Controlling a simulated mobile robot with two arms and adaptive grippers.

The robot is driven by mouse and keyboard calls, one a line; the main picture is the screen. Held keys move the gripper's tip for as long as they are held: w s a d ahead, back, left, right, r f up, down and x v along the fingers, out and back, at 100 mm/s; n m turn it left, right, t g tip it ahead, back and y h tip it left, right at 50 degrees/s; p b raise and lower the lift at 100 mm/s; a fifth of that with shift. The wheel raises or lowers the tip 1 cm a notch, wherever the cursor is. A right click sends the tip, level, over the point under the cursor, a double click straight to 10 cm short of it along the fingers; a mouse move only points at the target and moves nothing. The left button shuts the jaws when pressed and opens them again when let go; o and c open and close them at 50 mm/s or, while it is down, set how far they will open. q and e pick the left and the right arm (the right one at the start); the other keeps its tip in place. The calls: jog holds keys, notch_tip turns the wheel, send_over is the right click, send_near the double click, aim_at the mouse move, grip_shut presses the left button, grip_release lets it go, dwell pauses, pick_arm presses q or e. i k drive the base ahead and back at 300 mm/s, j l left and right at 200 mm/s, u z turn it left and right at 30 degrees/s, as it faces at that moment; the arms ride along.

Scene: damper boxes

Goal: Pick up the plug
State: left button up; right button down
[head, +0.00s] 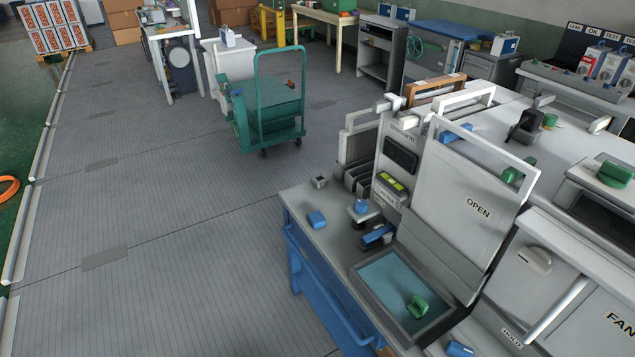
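Neither of my grippers shows in the head view. I cannot tell for certain which small part is the plug. A green, handle-shaped piece (418,307) lies in the blue-floored open box (372,291) at the front of the bench. A small blue piece (317,219) lies on the grey bench top to the left. Another blue piece (361,207) sits on a small stand by the machine, and a blue and black piece (377,237) lies just in front of it.
The upright lid marked OPEN (478,207) stands behind the box. A machine marked FAN (618,322) fills the right front. More green pieces (614,174) rest on the benches at right. A green cart (268,112) stands on the grey floor, which is clear at left.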

aim_at(536, 116)
jog(key=i+j+z, duration=0.25)
jog(key=i+j, duration=0.4)
jog(key=j, duration=0.1)
